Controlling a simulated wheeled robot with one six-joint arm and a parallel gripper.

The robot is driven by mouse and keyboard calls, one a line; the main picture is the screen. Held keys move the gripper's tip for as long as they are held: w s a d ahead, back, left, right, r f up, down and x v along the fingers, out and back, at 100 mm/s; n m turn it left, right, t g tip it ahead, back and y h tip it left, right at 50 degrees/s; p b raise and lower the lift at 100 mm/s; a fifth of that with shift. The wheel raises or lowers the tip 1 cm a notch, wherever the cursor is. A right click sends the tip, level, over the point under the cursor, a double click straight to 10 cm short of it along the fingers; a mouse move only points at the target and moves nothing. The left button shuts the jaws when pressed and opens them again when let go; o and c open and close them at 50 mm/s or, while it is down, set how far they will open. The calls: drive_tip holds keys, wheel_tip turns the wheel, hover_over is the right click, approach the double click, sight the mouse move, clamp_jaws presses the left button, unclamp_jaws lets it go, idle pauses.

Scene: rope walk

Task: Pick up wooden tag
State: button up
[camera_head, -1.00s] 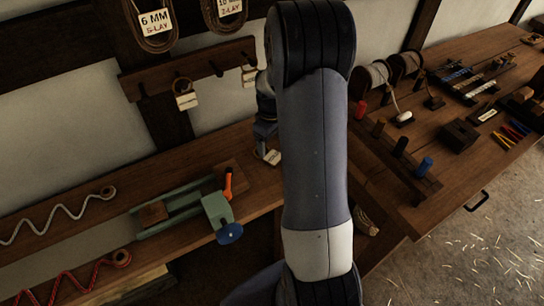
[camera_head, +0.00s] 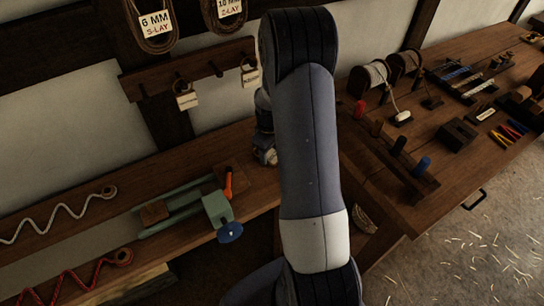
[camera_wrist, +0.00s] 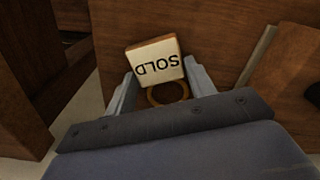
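The wooden tag (camera_wrist: 157,62) is a small pale block with "SOLD" on its face, upside down in the wrist view. A tan ring (camera_wrist: 167,93) shows at its near end. My gripper (camera_wrist: 160,74) is open, with one finger on either side of the tag's near part. The fingertips are close to the tag's sides; I cannot tell whether they touch it. In the head view my gripper (camera_head: 265,156) is low over the back bench, partly behind my arm, and the tag there is hidden.
A green vise-like tool (camera_head: 190,212) with an orange handle stands left of my gripper. Two tags (camera_head: 187,99) (camera_head: 249,77) hang from a peg rail (camera_head: 150,85) above. The right bench (camera_head: 450,200) holds spools and tools.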

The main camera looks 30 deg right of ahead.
sight(270, 154)
drive_tip(key=c, duration=0.6)
wheel_tip(270, 154, up, 10)
drive_tip(key=shift+b, duration=0.4)
